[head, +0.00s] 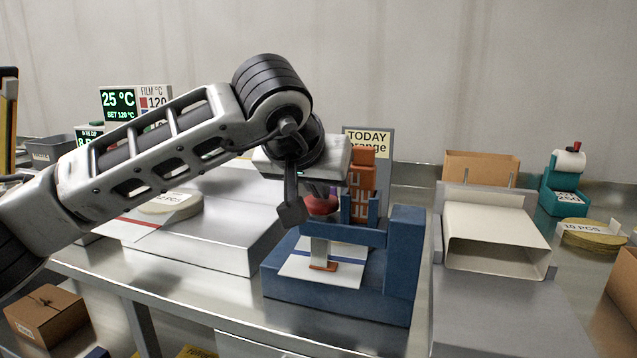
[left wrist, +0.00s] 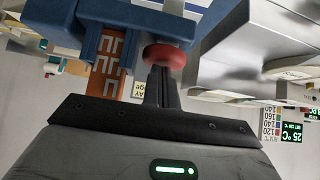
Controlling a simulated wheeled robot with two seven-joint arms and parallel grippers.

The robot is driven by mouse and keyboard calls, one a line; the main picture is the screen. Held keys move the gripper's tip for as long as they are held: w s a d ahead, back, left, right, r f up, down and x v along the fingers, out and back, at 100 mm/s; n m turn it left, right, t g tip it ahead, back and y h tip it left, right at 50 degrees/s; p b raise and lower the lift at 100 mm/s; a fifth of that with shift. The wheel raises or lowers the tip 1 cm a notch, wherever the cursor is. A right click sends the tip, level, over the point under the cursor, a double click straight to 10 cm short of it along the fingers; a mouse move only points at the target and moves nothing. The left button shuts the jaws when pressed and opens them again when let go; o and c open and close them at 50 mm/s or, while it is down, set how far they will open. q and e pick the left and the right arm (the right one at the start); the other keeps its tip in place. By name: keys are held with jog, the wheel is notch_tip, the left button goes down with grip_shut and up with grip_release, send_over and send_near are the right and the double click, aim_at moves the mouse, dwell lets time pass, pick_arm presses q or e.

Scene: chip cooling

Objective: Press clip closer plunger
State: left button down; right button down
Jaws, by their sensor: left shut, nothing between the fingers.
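The clip closer is a blue stand (head: 402,262) on the steel counter. Its red plunger knob (head: 322,205) sits above a white bag (head: 308,268) on the blue base, and it also shows in the left wrist view (left wrist: 168,57). Orange clips (head: 361,173) are stacked in the holder behind the knob, seen also in the left wrist view (left wrist: 105,63). My left gripper (left wrist: 161,74) is shut and empty, its fingertips right at the knob. It points down from above in the head view; whether it touches the knob is unclear. My right gripper is out of view.
A steel scale-like platform (head: 226,255) stands left of the closer. A cream chute (head: 495,240) stands close on its right. A teal dispenser (head: 562,190) and round discs (head: 592,236) are farther right.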

pick_arm(q)
jog(key=shift+f, duration=0.35)
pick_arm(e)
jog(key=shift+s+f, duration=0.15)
